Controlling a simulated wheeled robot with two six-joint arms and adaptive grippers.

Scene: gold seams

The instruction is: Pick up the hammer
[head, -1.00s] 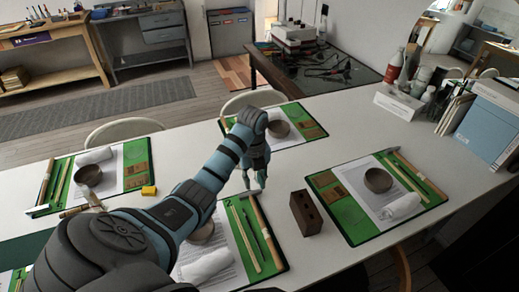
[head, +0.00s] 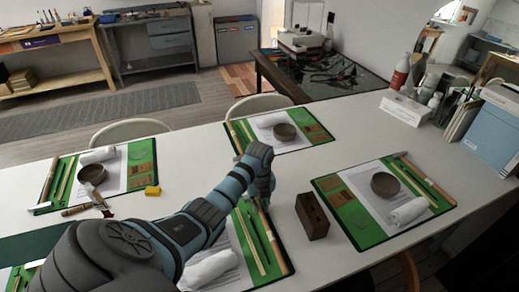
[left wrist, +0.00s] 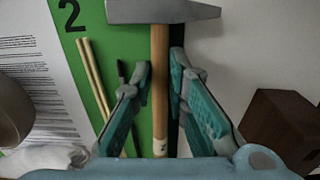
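The hammer has a grey metal head (left wrist: 160,11) and a light wooden handle (left wrist: 160,90) in the left wrist view. It lies along the edge of a green mat numbered 2 (left wrist: 122,65). In the head view its handle (head: 277,243) runs towards the front, and its head is mostly hidden by my gripper. My left gripper (left wrist: 161,62) is open, with one finger on each side of the handle just below the head; I see gaps beside the handle. It also shows in the head view (head: 264,194). My right gripper is not in view.
A dark brown block (head: 312,216) stands close to the right of the hammer. Wooden sticks (left wrist: 97,82) and a thin dark tool lie left of the handle. Other green mats with bowls and tools lie around, one at right (head: 360,232).

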